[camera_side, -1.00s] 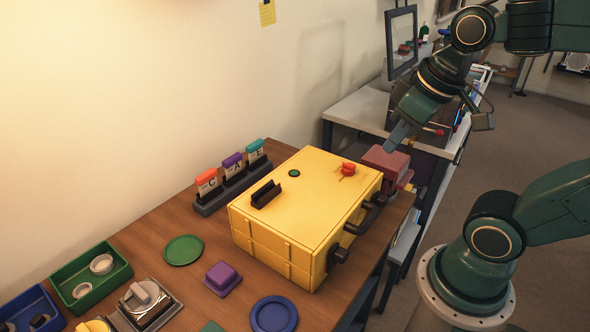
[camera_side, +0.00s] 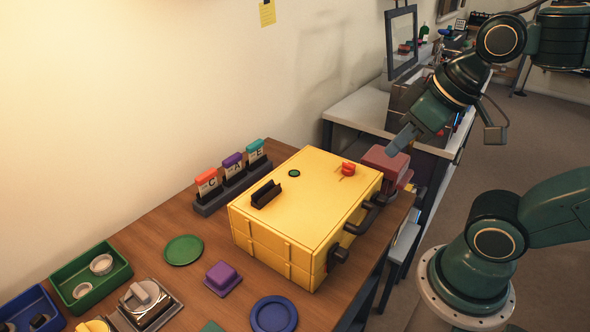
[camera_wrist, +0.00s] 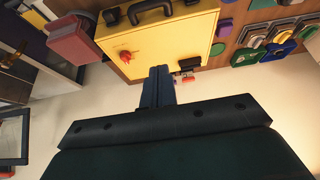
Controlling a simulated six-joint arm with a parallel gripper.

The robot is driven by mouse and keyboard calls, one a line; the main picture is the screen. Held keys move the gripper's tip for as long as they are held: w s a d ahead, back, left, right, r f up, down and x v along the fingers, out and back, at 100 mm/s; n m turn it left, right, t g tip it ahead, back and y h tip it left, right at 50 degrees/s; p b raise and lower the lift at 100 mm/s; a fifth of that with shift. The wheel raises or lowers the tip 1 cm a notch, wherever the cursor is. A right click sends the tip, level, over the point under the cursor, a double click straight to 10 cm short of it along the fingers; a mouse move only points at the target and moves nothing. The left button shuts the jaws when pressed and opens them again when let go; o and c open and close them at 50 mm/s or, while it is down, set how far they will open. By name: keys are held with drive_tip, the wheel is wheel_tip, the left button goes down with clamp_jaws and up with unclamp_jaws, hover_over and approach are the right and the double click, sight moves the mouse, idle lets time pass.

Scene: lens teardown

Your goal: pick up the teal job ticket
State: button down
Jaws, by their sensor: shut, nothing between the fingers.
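The teal job ticket (camera_side: 255,151) stands upright in the far slot of a dark rack (camera_side: 211,207), beside the wall and behind the yellow case. It has a teal top and a pale card marked E. An orange ticket (camera_side: 207,182) marked C and a purple ticket (camera_side: 232,164) marked A stand in the same rack. My gripper (camera_side: 391,152) is shut and empty, in the air near the dark red block, well right of the rack. In the wrist view its closed fingers (camera_wrist: 160,69) point toward the yellow case. I cannot make out the teal ticket in that view.
The yellow case (camera_side: 300,205), with a red knob and black handles, stands between my gripper and the rack. A dark red block (camera_side: 386,163) is at its far end. A green disc (camera_side: 184,250), purple block (camera_side: 222,277) and blue dish (camera_side: 273,314) lie on the near table.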

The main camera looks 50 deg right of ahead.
idle(0.4)
drive_tip(key=c, duration=0.7)
unclamp_jaws()
drive_tip(key=shift+w, duration=0.1)
drive_tip(key=w+d+r, duration=0.2)
drive_tip(key=w+d, duration=0.1)
drive_tip(key=w, duration=1.6)
drive_tip(key=shift+g, duration=0.5)
drive_tip(key=w+d+f, duration=0.2)
drive_tip(key=w+f, duration=0.1)
drive_tip(key=w, duration=0.2)
drive_tip(key=w+d+f, duration=0.2)
drive_tip(key=w+f, duration=0.2)
drive_tip(key=w, duration=0.2)
drive_tip(key=w+d+f, duration=0.3)
drive_tip(key=w+f, duration=0.1)
drive_tip(key=w, duration=0.2)
drive_tip(key=shift+w, duration=0.25)
drive_tip(key=shift+f, duration=0.15)
